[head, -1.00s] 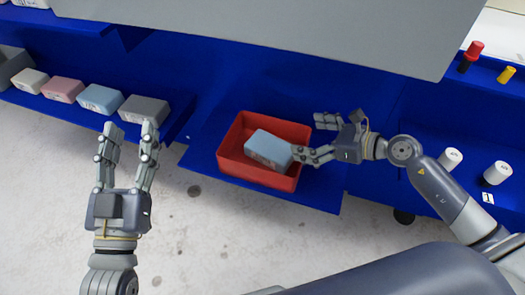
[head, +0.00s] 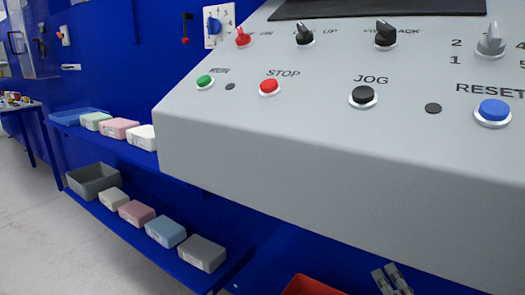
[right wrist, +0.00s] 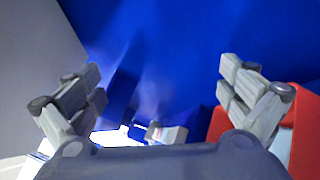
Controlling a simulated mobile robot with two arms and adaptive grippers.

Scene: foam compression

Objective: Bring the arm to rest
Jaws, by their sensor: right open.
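My right gripper (head: 391,280) shows only by its fingers at the bottom edge of the head view, below the grey control panel. In the right wrist view my right gripper (right wrist: 160,72) has its fingers wide apart with nothing between them. A red bin (head: 310,287) is cut off at the bottom of the head view, left of the right gripper. The red bin (right wrist: 222,124) also shows at the right of the wrist view, partly behind a finger. The blue foam block inside it is out of the head view. My left gripper is outside both current views.
A grey control panel (head: 300,190) with buttons and knobs fills the right of the head view, above the right gripper. Blue shelves at the left hold several coloured foam blocks (head: 166,231) and a grey bin (head: 93,180). Floor at lower left is clear.

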